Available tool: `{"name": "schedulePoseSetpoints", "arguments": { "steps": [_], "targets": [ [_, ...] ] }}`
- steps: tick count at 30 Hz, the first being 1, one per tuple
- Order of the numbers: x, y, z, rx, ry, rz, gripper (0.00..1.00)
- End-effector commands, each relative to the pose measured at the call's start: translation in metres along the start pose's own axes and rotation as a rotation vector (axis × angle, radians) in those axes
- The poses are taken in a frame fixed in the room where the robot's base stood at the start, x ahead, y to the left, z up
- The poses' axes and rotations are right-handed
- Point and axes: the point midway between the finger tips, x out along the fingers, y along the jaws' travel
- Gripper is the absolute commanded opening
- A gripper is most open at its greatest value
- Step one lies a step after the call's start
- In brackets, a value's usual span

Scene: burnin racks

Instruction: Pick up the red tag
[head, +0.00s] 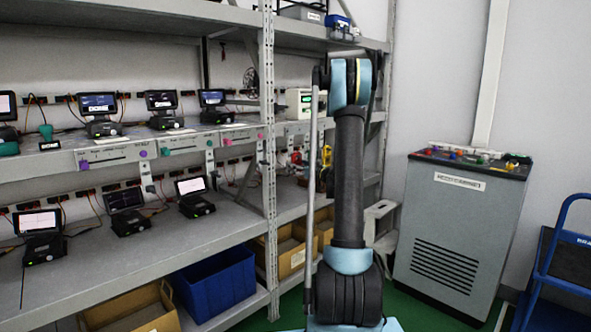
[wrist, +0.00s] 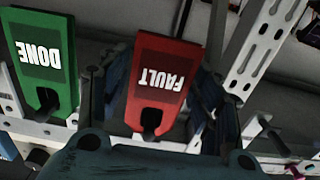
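The red tag (wrist: 172,52) fills the middle of the wrist view, its white FAULT lettering upside down. A dark slot near its lower end has a hook or peg in it. My gripper (wrist: 163,82) has one finger on each side of the tag, which lies between them. The fingers look spread, close to the tag's side edges; whether they touch it I cannot tell. In the head view my arm stands in front of the rack, and I cannot make out the gripper or the red tag there.
A green DONE tag (wrist: 42,50) hangs left of the red one. A perforated metal upright (wrist: 262,45) stands close on the right. Rack shelves (head: 235,222) with several small monitors fill the left. A grey cabinet (head: 455,240) and a blue cart (head: 548,265) stand right.

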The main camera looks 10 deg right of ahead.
Motion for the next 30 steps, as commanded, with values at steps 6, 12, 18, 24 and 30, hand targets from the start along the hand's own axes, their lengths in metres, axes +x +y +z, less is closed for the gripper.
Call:
{"name": "schedulePoseSetpoints", "arguments": {
  "steps": [6,12,18,24,30],
  "targets": [
    [0.0,0.0,0.0,0.0,0.0,0.0,0.26],
    [0.0,0.0,0.0,0.0,0.0,0.0,0.26],
    [-0.001,-0.001,-0.008,0.0,0.0,0.0,0.26],
    [-0.028,0.001,-0.015,0.0,0.0,0.003,0.26],
    [-0.081,0.001,-0.015,0.0,0.0,0.004,0.26]
  ]
}}
